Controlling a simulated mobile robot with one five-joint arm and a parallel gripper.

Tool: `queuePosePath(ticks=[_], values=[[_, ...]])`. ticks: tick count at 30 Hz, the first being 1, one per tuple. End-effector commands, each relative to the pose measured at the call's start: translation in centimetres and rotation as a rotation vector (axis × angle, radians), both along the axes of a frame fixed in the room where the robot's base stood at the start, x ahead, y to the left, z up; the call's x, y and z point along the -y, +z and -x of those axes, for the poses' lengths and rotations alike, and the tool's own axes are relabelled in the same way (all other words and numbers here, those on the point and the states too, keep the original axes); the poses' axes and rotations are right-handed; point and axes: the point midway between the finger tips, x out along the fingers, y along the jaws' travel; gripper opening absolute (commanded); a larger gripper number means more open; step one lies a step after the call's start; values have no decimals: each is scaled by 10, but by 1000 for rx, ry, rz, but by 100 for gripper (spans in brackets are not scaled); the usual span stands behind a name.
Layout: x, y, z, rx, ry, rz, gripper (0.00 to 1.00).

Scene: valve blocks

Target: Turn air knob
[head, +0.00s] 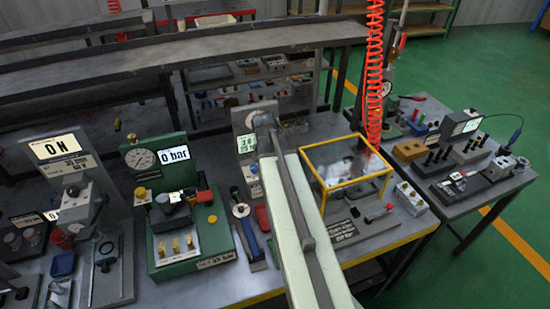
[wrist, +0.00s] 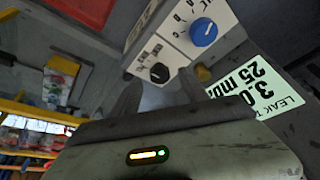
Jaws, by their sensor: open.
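In the wrist view a pale control panel (wrist: 184,34) shows at the top, with a round blue knob (wrist: 203,31) and a smaller black knob (wrist: 160,72). Their labels are too small and tilted to read, so I cannot tell which is the air knob. My gripper (wrist: 160,90) is open and empty, its two dark fingers apart just below the black knob in the picture. I cannot tell whether either finger touches the panel.
A lit leak test display (wrist: 258,92) is right of the fingers. In the head view a yellow-framed clear box (head: 345,205) stands right of my arm under a red coiled hose (head: 374,75). A green test stand (head: 184,250) with gauge is left.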

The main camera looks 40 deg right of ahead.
Motion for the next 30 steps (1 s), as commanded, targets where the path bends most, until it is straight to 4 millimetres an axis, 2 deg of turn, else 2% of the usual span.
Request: queuePosePath(ticks=[1,3,9,25,28,30], values=[[-3,17,3,0,0,0,52],[-7,30,6,0,0,0,52],[-17,58,14,0,0,0,52],[-18,57,14,-1,-1,0,52],[-18,69,14,-1,-1,0,52],[-18,84,14,-1,-1,0,52]])
